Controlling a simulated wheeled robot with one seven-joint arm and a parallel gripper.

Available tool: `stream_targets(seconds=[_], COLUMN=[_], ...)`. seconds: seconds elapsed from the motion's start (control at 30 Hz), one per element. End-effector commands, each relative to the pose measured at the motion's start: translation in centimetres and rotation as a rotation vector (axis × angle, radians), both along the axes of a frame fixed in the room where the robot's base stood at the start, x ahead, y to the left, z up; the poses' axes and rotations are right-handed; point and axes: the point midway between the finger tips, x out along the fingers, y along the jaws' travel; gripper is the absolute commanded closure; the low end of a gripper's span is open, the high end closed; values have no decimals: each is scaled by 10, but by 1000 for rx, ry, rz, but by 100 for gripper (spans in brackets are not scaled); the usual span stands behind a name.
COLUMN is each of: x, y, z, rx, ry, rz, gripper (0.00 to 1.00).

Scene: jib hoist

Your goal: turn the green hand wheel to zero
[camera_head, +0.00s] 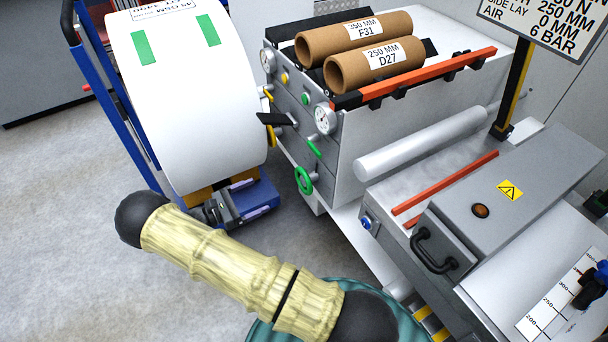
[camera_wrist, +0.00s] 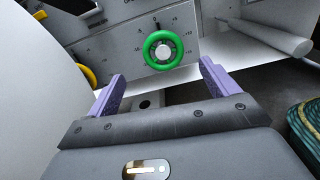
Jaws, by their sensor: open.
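The green hand wheel (camera_wrist: 148,47) is on the grey front panel of the machine, and it also shows in the head view (camera_head: 304,181). In the wrist view it is a green ring with a pale hub. A numbered scale (camera_wrist: 174,21) arcs around it with small marks at the top. A short dark mark is just above the rim, but I cannot tell the exact setting. My gripper (camera_wrist: 162,72) is open and empty, its two purple fingers pointing toward the panel. The wheel appears between and beyond the fingertips, apart from them. In the head view my gripper (camera_head: 250,198) is left of the wheel.
A large white roll (camera_head: 185,100) on a blue frame stands left of the panel. A yellow wheel (camera_wrist: 85,75) is at the left in the wrist view. A black lever (camera_head: 275,119) juts out above the green wheel. Grey floor (camera_head: 70,230) is open at the lower left.

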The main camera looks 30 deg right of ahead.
Motion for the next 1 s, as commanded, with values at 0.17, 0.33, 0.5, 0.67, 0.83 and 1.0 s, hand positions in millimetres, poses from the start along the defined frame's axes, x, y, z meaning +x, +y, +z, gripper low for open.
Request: stream_targets(seconds=[0.17, 0.33, 0.5, 0.67, 0.83, 1.0], x=[1, 1, 2, 3, 4, 5], y=[-15, -42, -73, -101, -131, -158], z=[0, 0, -1, -1, -1, -1], rx=[0, 0, 0, 0, 0, 1], ry=[1, 0, 0, 0, -1, -1], rz=[-2, -4, -5, -4, -5, -4], gripper=[14, 14, 14, 14, 14, 14])
